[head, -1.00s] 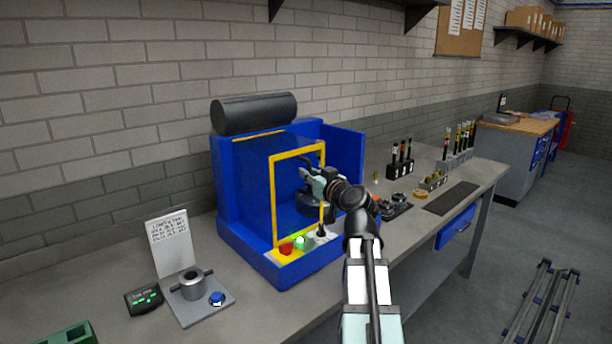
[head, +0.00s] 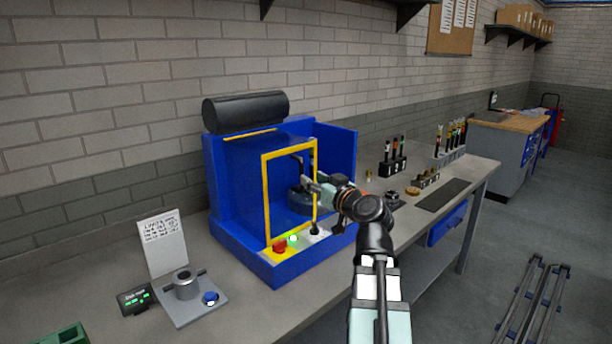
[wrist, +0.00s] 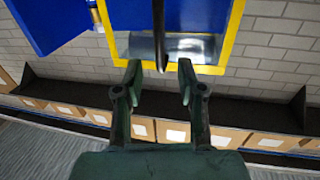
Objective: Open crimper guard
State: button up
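The blue crimper (head: 230,225) stands on the bench, with a black cylinder on its top. Its guard, a yellow-framed panel (head: 265,200), stands upright across the front; how far it is swung cannot be told. My gripper (head: 310,182) is at the right side of the guard frame in the head view. In the wrist view my gripper (wrist: 160,78) has its two fingers apart. A dark bar (wrist: 160,35), probably the guard's handle, reaches between the fingertips with a gap on both sides. The yellow frame (wrist: 235,30) also shows just beyond the fingers.
Red and green buttons (head: 279,246) sit at the crimper's front. A small fixture (head: 183,288), a display (head: 135,299) and a sign (head: 162,242) are to the left. Tool racks (head: 393,165) and a dark mat (head: 443,195) are to the right. A blue side panel (head: 340,150) stands behind my gripper.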

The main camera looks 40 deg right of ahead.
jog(key=s, duration=0.5)
jog(key=shift+a, duration=0.2)
